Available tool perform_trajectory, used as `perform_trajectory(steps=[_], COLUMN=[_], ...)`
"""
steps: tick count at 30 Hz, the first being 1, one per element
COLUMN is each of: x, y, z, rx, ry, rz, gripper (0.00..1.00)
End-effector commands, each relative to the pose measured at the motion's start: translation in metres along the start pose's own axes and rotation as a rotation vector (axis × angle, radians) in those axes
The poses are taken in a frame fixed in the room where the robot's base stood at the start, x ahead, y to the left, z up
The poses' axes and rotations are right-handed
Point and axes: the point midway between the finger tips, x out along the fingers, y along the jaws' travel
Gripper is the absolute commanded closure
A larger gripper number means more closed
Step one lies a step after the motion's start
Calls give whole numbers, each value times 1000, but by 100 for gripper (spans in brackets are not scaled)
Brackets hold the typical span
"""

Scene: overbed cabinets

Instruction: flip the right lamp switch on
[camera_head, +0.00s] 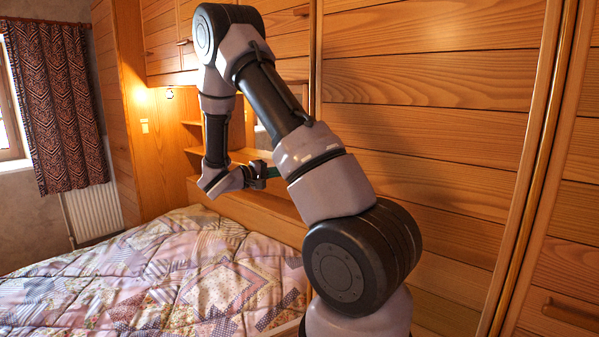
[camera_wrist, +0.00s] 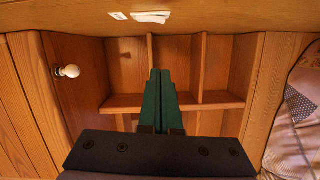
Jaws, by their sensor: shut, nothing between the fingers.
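My gripper (camera_head: 272,173) is shut and empty, in front of the shelf niche above the bed. In the wrist view its green fingers (camera_wrist: 157,80) lie together, pointing at the shelves. A white plate (camera_wrist: 151,17), which looks like the right switch, is on the wood panel at the top edge of the wrist view, with a smaller white piece (camera_wrist: 118,16) beside it. The fingertips are apart from both. Whether the switch is on or off cannot be told. In the head view my arm hides much of the right side of the niche. Another pale switch plate (camera_head: 144,126) is on the left panel.
The bed with a patchwork quilt (camera_head: 180,275) lies below my gripper. Wooden shelves (camera_wrist: 216,98) with dividers are ahead of the fingers. Tall wooden cabinet panels (camera_head: 430,90) stand to the right. Warm light glows on the left panel.

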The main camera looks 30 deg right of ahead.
Motion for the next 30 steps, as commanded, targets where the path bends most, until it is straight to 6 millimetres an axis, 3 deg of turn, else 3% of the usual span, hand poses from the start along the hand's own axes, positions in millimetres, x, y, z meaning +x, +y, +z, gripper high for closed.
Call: perform_trajectory(steps=[13, 21, 30], x=[92, 97, 97], y=[0, 0, 0], z=[2, 35, 39], rx=[-1, -2, 1], ry=[-6, -2, -1], rz=[0, -1, -1], gripper=[100, 100, 100])
